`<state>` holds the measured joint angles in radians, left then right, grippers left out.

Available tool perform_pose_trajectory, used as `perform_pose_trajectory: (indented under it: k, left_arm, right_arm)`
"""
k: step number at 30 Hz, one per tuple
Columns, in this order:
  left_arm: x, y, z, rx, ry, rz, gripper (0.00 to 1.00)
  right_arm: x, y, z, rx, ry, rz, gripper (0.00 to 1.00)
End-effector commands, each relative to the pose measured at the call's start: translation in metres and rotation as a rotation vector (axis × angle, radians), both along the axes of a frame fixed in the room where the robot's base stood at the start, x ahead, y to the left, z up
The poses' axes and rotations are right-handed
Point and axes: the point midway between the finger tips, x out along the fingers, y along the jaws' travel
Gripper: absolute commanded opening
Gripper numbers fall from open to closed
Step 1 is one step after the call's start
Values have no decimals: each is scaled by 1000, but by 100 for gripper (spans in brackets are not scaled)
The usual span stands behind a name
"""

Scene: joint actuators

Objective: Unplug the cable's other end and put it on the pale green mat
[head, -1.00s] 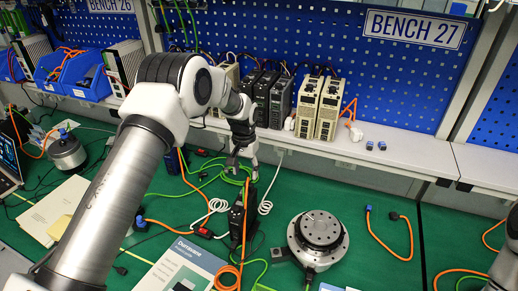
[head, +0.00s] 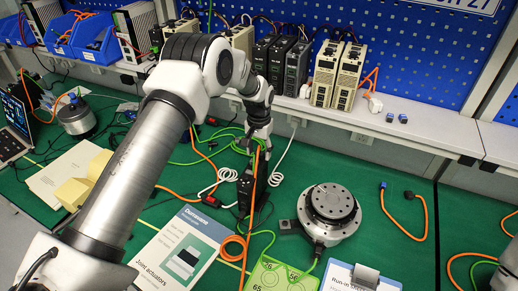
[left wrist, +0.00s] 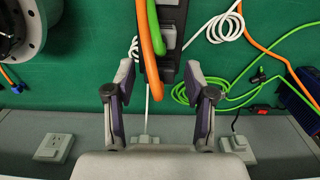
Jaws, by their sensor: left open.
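My left gripper (head: 258,138) is open above the back of the green bench. Its two fingers (left wrist: 160,95) stand apart in the left wrist view. The strip also shows in the head view (head: 246,190). The orange cable goes down to a coil (head: 233,248). The plugged end is not clear to me. The pale green mat (head: 268,275) lies at the front, partly cut off. Part of my right arm shows at the right edge; its fingers are unclear.
A round metal actuator (head: 330,212) stands right of the strip. A booklet (head: 180,252) and a clipboard (head: 345,278) lie at the front. A loose orange cable (head: 410,232) lies at the right. A grey shelf (head: 400,130) with drive units runs behind.

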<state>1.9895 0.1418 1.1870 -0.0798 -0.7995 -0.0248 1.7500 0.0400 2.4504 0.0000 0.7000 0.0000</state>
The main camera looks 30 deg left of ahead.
Motion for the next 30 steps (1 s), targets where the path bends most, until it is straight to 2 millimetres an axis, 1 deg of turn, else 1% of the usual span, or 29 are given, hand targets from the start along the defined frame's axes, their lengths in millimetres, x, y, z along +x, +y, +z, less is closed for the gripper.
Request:
perform_pose_trajectory:
  k: [1, 2, 3, 5, 6, 13, 22, 30]
  left_arm:
    - [0, 0, 0, 0, 0, 0, 54]
    - [0, 0, 0, 0, 0, 0, 51]
    - [0, 0, 0, 0, 1, 0, 36]
    - [0, 0, 0, 0, 1, 0, 15]
    - [0, 0, 0, 0, 1, 0, 1]
    - [-1, 0, -1, 0, 1, 0, 0]
    - [-1, 0, 5, 0, 2, 0, 0]
    - [0, 0, 24, 0, 1, 0, 0]
  right_arm:
    - [0, 0, 0, 0, 0, 0, 54]
    - [0, 0, 0, 0, 0, 0, 54]
    - [0, 0, 0, 0, 0, 0, 54]
    - [0, 0, 0, 0, 0, 0, 54]
    - [0, 0, 0, 0, -1, 0, 54]
    - [0, 0, 0, 0, 0, 0, 54]
    - [0, 0, 4, 0, 0, 0, 54]
    - [0, 0, 19, 0, 0, 0, 54]
